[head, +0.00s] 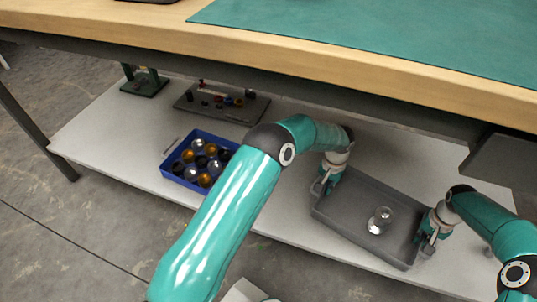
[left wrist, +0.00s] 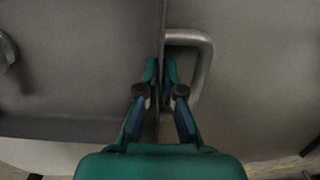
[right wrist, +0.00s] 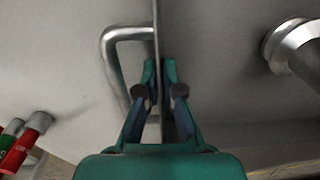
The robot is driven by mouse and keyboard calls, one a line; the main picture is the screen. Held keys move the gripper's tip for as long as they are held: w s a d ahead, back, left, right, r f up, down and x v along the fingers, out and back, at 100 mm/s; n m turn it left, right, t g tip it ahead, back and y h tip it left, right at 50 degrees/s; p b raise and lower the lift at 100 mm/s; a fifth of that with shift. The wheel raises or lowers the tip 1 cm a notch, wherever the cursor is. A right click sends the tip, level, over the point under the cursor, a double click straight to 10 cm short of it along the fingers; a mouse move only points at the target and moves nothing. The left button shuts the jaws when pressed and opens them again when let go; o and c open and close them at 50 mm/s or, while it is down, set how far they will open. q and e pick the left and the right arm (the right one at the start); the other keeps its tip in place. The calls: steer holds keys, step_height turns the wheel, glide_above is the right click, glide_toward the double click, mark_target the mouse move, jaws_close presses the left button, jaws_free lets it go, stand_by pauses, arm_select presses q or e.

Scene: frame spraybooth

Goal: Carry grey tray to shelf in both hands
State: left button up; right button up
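The grey tray (head: 345,213) is level over the white lower shelf (head: 120,137), under the workbench. I cannot tell whether it touches the shelf. A shiny clear or silvery object (head: 379,220) is in it. My left gripper (head: 323,188) is at the tray's left end, with its fingertips closed on the end wall beside a metal loop handle (left wrist: 205,60). My right gripper (head: 428,243) is at the right end, its fingertips closed on that wall beside the other handle (right wrist: 112,55). The tray's inside also shows in the left wrist view (left wrist: 85,65).
A blue crate (head: 172,180) of round parts stands left of the tray. Behind it are a dark board (head: 228,112) with small parts and a green stand (head: 145,85). The workbench top (head: 290,52) overhangs the shelf. Red and green cylinders (right wrist: 20,150) show in the right wrist view.

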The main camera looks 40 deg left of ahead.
arm_select(q)
steer(key=o, duration=0.4)
arm_select(e)
steer(key=o, duration=0.4)
arm_select(q)
steer(key=shift+r, duration=0.1)
step_height(320, 180, up, 7)
steer(key=shift+r, duration=0.3)
arm_select(e)
steer(key=shift+r, duration=0.2)
arm_select(q)
steer(key=shift+r, duration=0.1)
arm_select(e)
steer(key=shift+r, duration=3.55)
